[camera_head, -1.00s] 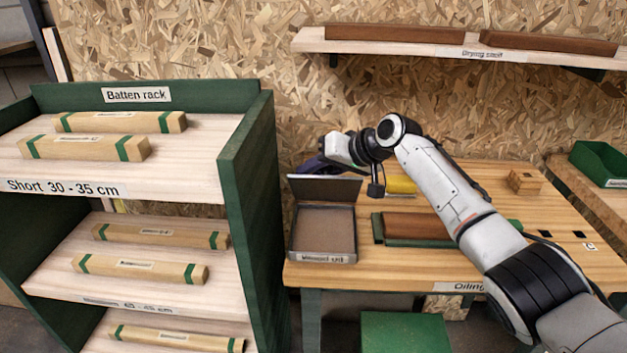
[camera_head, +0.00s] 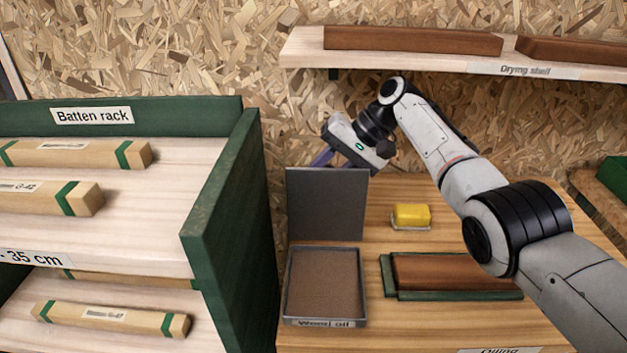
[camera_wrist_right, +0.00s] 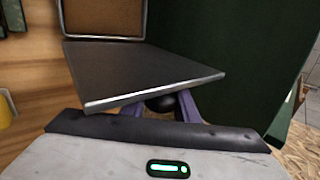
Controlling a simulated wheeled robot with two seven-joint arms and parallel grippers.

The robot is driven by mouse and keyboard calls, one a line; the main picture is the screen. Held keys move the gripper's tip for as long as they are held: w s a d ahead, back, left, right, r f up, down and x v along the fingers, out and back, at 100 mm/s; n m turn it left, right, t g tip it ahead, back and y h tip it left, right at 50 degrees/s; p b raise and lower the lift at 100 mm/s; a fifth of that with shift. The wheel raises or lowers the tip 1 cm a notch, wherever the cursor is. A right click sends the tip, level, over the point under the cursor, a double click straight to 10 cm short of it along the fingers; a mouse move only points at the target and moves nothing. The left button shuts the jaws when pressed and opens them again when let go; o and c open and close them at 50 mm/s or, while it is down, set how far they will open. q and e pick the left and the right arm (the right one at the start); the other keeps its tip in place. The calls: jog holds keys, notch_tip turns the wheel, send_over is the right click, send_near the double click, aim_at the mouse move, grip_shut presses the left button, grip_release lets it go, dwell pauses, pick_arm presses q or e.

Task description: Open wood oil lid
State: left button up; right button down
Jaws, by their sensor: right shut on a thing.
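The wood oil box (camera_head: 324,320) is a shallow grey tray with a brown inside, labelled "Wood oil", at the table's left side. Its dark grey lid (camera_head: 326,203) stands raised at the back edge, and the box is open. My right gripper (camera_wrist_right: 162,104) is behind the lid, its purple fingers shut on a black knob (camera_wrist_right: 160,103) at the lid's outer face. The lid also shows in the right wrist view (camera_wrist_right: 135,72). In the head view the fingertips are mostly hidden behind the lid. My left gripper is not in view.
A yellow sponge-like block (camera_head: 411,215) and a brown board on a green holder (camera_head: 390,276) are right of the box. The green batten rack (camera_head: 236,190) stands close on the left. The drying shelf (camera_head: 525,70) hangs above. Bare table lies in front of the board.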

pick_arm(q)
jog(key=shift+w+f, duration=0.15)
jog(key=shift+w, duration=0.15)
pick_arm(e)
jog(key=shift+w+a+f, duration=0.1)
jog(key=c, duration=1.4)
grip_release()
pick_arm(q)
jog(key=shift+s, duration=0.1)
